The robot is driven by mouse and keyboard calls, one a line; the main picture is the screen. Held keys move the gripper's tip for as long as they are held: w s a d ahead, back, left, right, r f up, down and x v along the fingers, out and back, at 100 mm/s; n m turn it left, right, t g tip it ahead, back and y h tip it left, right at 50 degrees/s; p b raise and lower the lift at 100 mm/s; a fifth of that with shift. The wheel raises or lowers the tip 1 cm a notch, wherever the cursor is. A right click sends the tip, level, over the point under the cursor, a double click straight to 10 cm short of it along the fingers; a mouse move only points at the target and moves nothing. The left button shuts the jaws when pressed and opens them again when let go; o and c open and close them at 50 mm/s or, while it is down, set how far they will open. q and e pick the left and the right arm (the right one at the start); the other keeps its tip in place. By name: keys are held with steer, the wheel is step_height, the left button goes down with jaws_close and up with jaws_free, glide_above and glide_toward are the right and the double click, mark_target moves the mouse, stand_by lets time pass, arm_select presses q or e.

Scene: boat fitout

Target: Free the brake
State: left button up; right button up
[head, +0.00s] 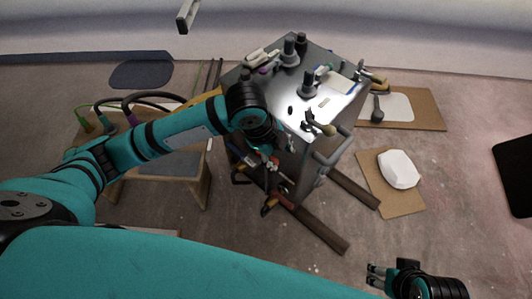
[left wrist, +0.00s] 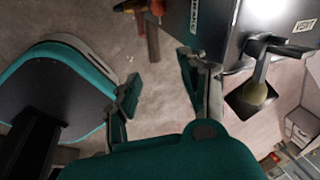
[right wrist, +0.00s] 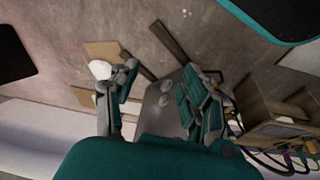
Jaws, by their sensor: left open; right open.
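A grey metal cart (head: 300,165) with a shiny top and a bar handle (head: 333,155) stands in the middle of the head view. I cannot make out a brake on it; its lower part is partly hidden. My left gripper (head: 284,145) is open and empty, beside the cart's near side in the head view. In the left wrist view its fingers (left wrist: 160,85) stand apart over floor, with a dark cart panel (left wrist: 190,25) at the upper right. My right gripper (head: 377,274) is open and empty, low at the right, well away from the cart.
Tools and grey fittings lie on the cart top. Wooden beams (head: 320,228) lie on the floor by its base. A white block (head: 398,169) sits on a brown board (head: 388,203) at the right. A wooden bench (head: 190,190) stands at the left.

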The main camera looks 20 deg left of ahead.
arm_select(q)
steer(key=w+a+r+m+y, duration=0.2)
steer(key=w+a+r, duration=0.15)
steer(key=a, duration=0.35)
steer(key=shift+g, duration=0.3)
steer(key=w+f+b, duration=0.1)
steer(key=f+b, duration=0.1)
steer(key=f, duration=0.3)
steer(key=w+d+f+b, duration=0.1)
steer(key=f+b, duration=0.1)
steer(key=f, duration=0.4)
steer(key=w+f+b, duration=0.1)
steer(key=w+f, duration=0.1)
steer(key=f, duration=0.3)
steer(key=shift+d+f+b, duration=0.2)
steer(key=shift+d+b, duration=0.05)
steer(key=shift+b, duration=0.15)
steer(key=shift+f, duration=0.3)
arm_select(e)
steer(key=w+a+r+t+y, duration=0.1)
steer(key=w+a+r+t, duration=0.1)
steer(key=w+r+t, duration=0.2)
steer(key=w+a+r+t+y, duration=0.1)
steer(key=w+a+r+t, duration=0.2)
steer(key=w+t, duration=0.3)
steer(key=shift+w+a+r+n+y, duration=0.35)
steer(key=shift+w+r, duration=0.25)
steer(key=shift+w, duration=1.9)
steer(key=shift+d, duration=0.1)
